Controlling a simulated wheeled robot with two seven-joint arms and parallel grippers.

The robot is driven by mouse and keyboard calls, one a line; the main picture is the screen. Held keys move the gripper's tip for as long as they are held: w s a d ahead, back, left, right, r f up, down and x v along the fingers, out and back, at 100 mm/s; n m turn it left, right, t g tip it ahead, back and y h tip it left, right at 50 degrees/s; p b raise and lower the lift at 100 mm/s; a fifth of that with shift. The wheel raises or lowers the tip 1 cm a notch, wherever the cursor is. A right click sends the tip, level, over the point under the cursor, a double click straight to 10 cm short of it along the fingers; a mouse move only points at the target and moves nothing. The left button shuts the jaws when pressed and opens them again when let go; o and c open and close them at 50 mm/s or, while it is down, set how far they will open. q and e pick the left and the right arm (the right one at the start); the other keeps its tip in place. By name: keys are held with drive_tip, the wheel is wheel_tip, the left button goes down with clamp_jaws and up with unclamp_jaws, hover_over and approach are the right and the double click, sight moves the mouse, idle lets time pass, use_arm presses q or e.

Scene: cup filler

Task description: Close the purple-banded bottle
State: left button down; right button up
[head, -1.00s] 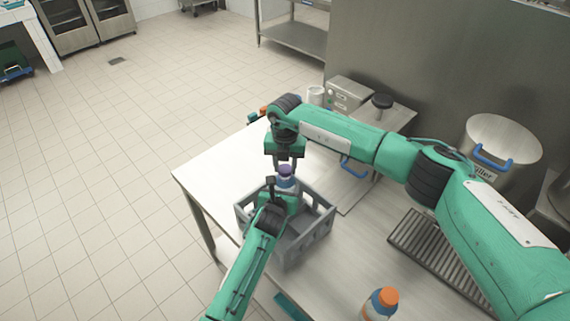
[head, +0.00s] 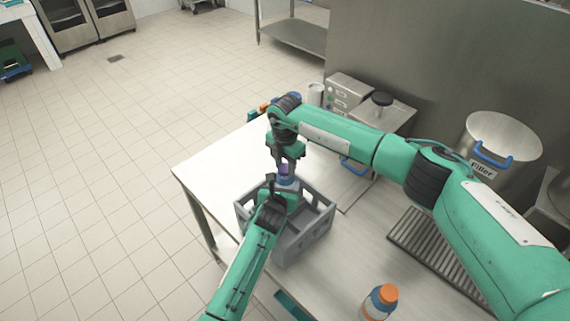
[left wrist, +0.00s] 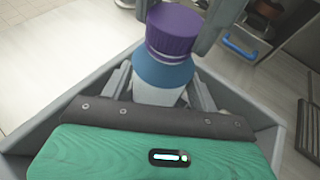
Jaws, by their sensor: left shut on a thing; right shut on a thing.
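The bottle (head: 288,182) stands upright over the grey crate. In the left wrist view its blue shoulder (left wrist: 160,72) and pale body show, with a purple cap (left wrist: 172,30) on top; the lower body is hidden. My left gripper (head: 280,188) is shut on the bottle's body from the near side. My right gripper (head: 286,167) comes down from above and is shut on the purple cap, a finger on each side of it in the left wrist view. Whether the cap is screwed tight cannot be told.
The grey crate (head: 318,235) stands on the steel table around the bottle. An orange-capped bottle (head: 380,302) stands at the near right, by a drain grate (head: 425,245). The filler pot (head: 500,140) and a steel box (head: 348,92) are at the back. The table's left corner is clear.

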drive_tip(key=m, duration=0.7)
drive_tip(key=shift+m, duration=0.4)
drive_tip(key=m, duration=0.6)
drive_tip(key=shift+s+a, duration=0.1)
drive_tip(key=shift+a, duration=0.05)
drive_tip(key=m, duration=0.2)
drive_tip(key=shift+m, duration=0.4)
drive_tip(key=o, duration=1)
drive_tip(key=shift+c, duration=0.2)
drive_tip(key=shift+r, duration=0.1)
